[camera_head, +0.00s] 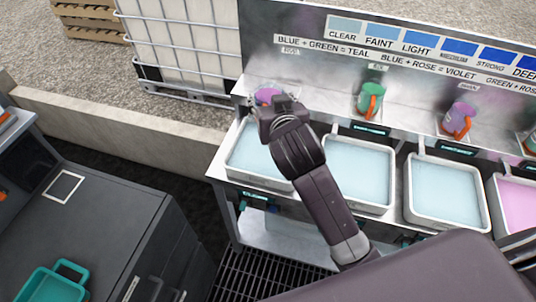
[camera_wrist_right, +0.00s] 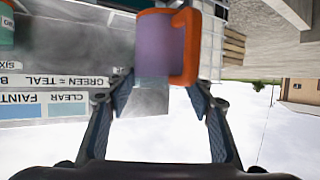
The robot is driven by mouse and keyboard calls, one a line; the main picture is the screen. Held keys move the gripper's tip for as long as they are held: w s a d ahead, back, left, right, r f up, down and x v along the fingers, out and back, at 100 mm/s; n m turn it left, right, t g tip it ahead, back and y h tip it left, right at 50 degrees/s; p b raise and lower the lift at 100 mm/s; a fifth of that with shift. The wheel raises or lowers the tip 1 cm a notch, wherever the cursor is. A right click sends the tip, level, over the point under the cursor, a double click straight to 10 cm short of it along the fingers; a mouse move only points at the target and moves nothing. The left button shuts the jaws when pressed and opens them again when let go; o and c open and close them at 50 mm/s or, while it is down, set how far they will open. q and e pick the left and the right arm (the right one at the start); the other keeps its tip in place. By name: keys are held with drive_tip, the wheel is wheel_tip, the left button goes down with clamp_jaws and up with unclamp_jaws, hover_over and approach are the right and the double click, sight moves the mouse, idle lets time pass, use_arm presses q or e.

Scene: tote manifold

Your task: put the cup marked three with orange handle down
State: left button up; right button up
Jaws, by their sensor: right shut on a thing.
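A purple cup (camera_head: 266,95) is at the left end of the back shelf, partly hidden behind my right gripper (camera_head: 276,108). In the right wrist view, its purple body (camera_wrist_right: 163,45) and orange handle (camera_wrist_right: 187,48) show at the fingertips of the right gripper (camera_wrist_right: 160,80). The right gripper is shut on this cup. No number shows on the visible side, and I cannot tell whether the cup touches the shelf. My left gripper is not in view.
A green cup (camera_head: 369,96) and another purple cup (camera_head: 458,116), both with orange handles, stand on the shelf (camera_head: 415,120) to the right. Trays of pale blue liquid (camera_head: 447,190) and a pink one (camera_head: 520,200) lie in front. A teal tote (camera_head: 52,288) is at lower left.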

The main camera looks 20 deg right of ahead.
drive_tip(key=shift+w+a+r+m+h, duration=0.1)
drive_tip(key=shift+r+m+h, duration=0.1)
drive_tip(key=shift+r, duration=0.35)
drive_tip(key=shift+w+a+r+m+h, duration=0.1)
drive_tip(key=shift+r+h, duration=0.1)
drive_tip(key=shift+r, duration=0.3)
wheel_tip(320, 180, down, 20)
drive_tip(key=shift+s+d+r+p, duration=0.1)
drive_tip(key=shift+r+p, duration=0.05)
drive_tip(key=shift+p, duration=0.5)
drive_tip(key=o, duration=1.2)
drive_tip(key=shift+o, duration=0.2)
drive_tip(key=shift+s+a+r, duration=0.15)
drive_tip(key=shift+s+a, duration=0.05)
drive_tip(key=shift+s, duration=0.4)
drive_tip(key=b+v, duration=0.2)
drive_tip(key=v, duration=0.8)
drive_tip(key=shift+s+r, duration=0.3)
drive_tip(key=shift+r, duration=0.05)
drive_tip(key=shift+f, duration=0.1)
